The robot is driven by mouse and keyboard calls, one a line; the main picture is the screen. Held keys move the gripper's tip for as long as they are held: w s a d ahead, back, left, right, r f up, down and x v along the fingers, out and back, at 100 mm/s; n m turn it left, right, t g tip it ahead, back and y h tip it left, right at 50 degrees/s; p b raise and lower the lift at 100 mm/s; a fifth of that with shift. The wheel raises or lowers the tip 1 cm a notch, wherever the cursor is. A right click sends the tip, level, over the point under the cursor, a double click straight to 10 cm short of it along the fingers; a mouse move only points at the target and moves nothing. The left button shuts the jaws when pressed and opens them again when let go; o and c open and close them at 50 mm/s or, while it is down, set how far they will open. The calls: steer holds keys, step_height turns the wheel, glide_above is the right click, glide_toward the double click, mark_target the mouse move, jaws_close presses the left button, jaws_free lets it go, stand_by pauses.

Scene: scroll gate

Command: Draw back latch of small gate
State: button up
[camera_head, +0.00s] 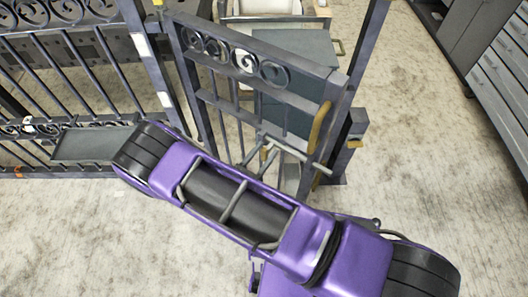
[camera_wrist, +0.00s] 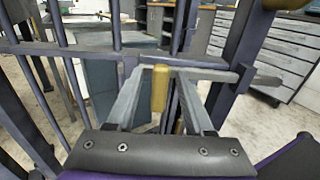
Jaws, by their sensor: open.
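The small gate (camera_head: 262,72) is a dark metal frame with scrollwork, standing between two posts. Its latch is a light grey horizontal bar (camera_head: 297,151) that reaches toward the right post; it also shows in the wrist view (camera_wrist: 212,73). A brass-coloured knob (camera_wrist: 159,88) hangs down from the bar. My gripper (camera_wrist: 159,78) is open, with one finger on each side of the knob and visible gaps between. In the head view my gripper (camera_head: 264,155) is at the latch, partly hidden behind my purple arm.
The fence (camera_head: 75,70) runs to the left. Grey drawer cabinets (camera_head: 505,75) stand at the right. The concrete floor (camera_head: 425,140) between gate and cabinets is clear.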

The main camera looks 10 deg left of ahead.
jaws_close()
stand_by(1.3)
